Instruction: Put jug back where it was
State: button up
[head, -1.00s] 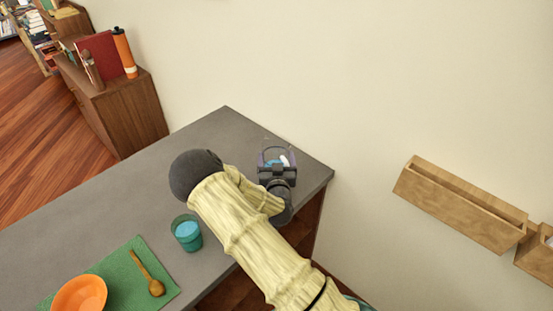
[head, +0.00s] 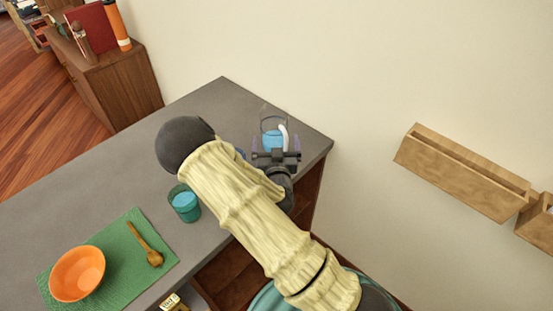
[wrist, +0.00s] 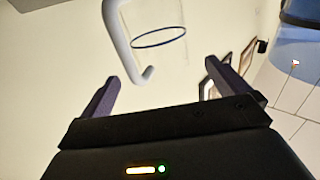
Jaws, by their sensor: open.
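The clear jug (head: 271,138) with blue liquid stands upright on the grey counter (head: 215,105), near its far right end by the wall. Its white handle (head: 285,137) faces my gripper (head: 277,146). My gripper is open, its purple fingers spread just short of the jug. In the wrist view the white handle (wrist: 117,42) lies ahead of my gripper (wrist: 160,72), beyond the fingertips, with nothing held between them. A dark blue ring (wrist: 159,37) shows through the clear jug. My gripper hides the jug's near lower part in the head view.
A teal cup (head: 184,203) with blue liquid stands left of my arm. A green mat (head: 120,270) with an orange bowl (head: 77,274) and wooden spoon (head: 146,245) lies at the front left. A wooden wall ledge (head: 465,174) is at right. The counter's far left part is clear.

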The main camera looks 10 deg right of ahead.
jog(key=s, duration=0.1)
jog(key=s+b, duration=0.1)
jog(key=s, duration=0.3)
jog(key=shift+s+a+b, duration=0.2)
jog(key=shift+a+b, duration=0.1)
jog(key=shift+a, duration=0.1)
jog(key=d+f+m+g, duration=0.1)
jog(key=g, duration=0.1)
jog(key=d+f+m+g+h, duration=0.1)
jog(key=d, duration=0.1)
jog(key=shift+f+g, duration=0.15)
jog(key=shift+g, duration=0.25)
jog(key=s+r+n+g+y, duration=0.2)
jog(key=s+g, duration=0.3)
jog(key=s, duration=0.3)
jog(key=s+r+n+g+y, duration=0.1)
jog(key=s+r+g, duration=0.4)
jog(key=s, duration=0.4)
jog(key=shift+d+n+g+y, duration=0.4)
jog(key=shift+g, duration=0.3)
jog(key=shift+s, duration=0.1)
